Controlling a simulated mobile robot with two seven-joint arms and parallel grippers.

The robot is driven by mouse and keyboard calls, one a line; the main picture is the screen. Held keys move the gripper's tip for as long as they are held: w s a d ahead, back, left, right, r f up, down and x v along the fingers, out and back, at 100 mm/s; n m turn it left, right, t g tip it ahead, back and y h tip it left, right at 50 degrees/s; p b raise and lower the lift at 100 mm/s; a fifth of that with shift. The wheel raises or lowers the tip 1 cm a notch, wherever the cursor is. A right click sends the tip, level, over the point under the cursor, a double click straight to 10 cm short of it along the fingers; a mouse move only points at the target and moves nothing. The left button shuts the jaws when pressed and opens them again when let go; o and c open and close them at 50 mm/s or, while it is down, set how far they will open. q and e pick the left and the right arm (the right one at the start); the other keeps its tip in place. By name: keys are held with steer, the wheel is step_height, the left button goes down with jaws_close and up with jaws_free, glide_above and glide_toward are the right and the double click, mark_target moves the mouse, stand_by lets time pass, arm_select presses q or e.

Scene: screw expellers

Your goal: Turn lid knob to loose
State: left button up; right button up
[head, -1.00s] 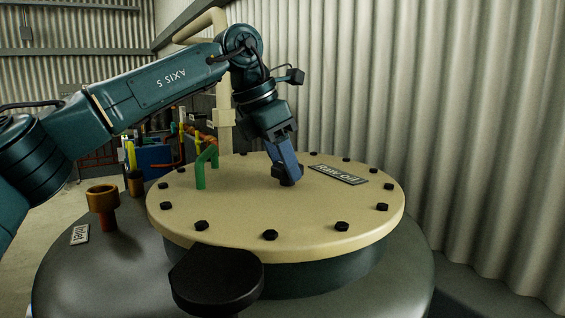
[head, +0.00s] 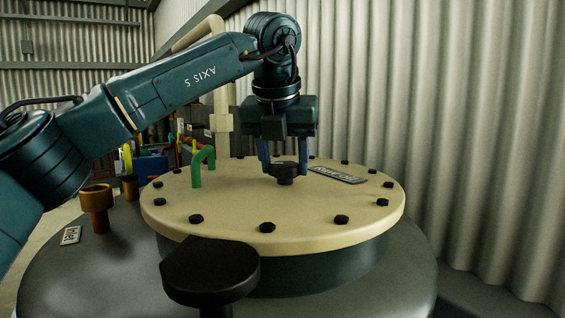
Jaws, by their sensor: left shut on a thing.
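A dark lid knob (head: 285,172) stands near the middle of a round cream lid (head: 225,222). My left gripper (head: 284,166) reaches down over the knob with one blue finger at each side of it. The fingers are shut on the knob, and the gripper points almost straight down. A label plate reading "Raw oil" (head: 338,175) lies on the lid just right of the knob. My right gripper is not in view.
A green handle (head: 198,166) stands on the lid left of the knob. Several black bolts ring the lid's edge, including one in front (head: 267,227). A black round-topped part (head: 211,272) stands in front. An orange inlet pipe (head: 97,205) rises at left, and a corrugated wall (head: 450,110) is close behind.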

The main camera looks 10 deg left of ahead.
arm_select(q)
steer(key=n+y, duration=0.1)
steer(key=n, duration=0.2)
steer(key=n+y, duration=0.1)
steer(key=n, duration=0.2)
steer(key=shift+d+r+g, duration=0.1)
steer(key=shift+d+g, duration=0.1)
steer(key=shift+g, duration=0.1)
steer(key=shift+w, duration=0.1)
stand_by(0.3)
steer(key=o, duration=1)
steer(key=shift+c, duration=0.2)
steer(key=p+v, duration=0.2)
steer(key=v, duration=1.1)
steer(key=shift+d+p, duration=0.2)
steer(key=shift+p, duration=0.15)
